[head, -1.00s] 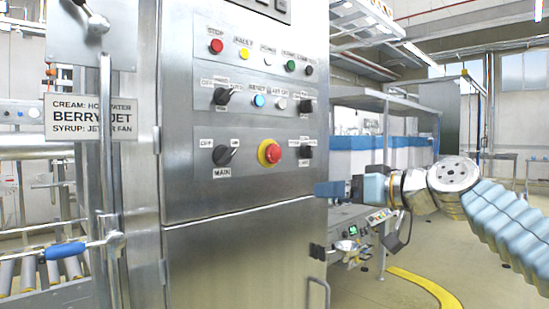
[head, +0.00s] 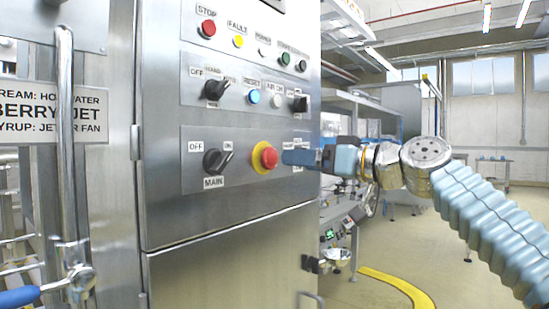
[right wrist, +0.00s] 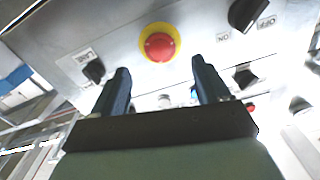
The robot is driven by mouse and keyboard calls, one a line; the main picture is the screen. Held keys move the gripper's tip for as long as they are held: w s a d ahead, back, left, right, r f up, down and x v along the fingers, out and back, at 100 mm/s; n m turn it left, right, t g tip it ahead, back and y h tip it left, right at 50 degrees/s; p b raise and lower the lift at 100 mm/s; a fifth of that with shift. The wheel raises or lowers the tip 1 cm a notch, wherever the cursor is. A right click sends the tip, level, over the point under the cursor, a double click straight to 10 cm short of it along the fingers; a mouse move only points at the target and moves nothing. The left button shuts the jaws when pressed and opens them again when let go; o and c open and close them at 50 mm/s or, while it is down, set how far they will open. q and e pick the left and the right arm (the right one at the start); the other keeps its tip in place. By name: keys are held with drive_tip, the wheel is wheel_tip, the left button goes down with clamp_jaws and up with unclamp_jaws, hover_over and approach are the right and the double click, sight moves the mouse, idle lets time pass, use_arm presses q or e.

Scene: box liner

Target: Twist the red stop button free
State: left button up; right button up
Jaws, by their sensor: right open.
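The red stop button (head: 268,157) is a round mushroom head on a yellow ring, low on the steel control panel (head: 230,110). It also shows in the right wrist view (right wrist: 159,45), near the top middle. My right gripper (head: 286,157) is just right of the button in the head view, its blue fingers pointing left toward it. In the right wrist view the two fingers (right wrist: 160,66) are apart, with nothing between them. The button lies ahead of the fingertips, with no contact visible. My left gripper is not in view.
The MAIN switch (head: 214,161) is left of the button. A row with a black selector (head: 215,89) and a blue button (head: 253,97) is above. A cabinet handle (head: 65,150) stands at left. Open floor lies to the right.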

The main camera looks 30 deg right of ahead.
sight(274, 159)
drive_tip(key=x, duration=0.7)
drive_tip(key=shift+w+p, duration=0.3)
drive_tip(key=shift+p, duration=0.1)
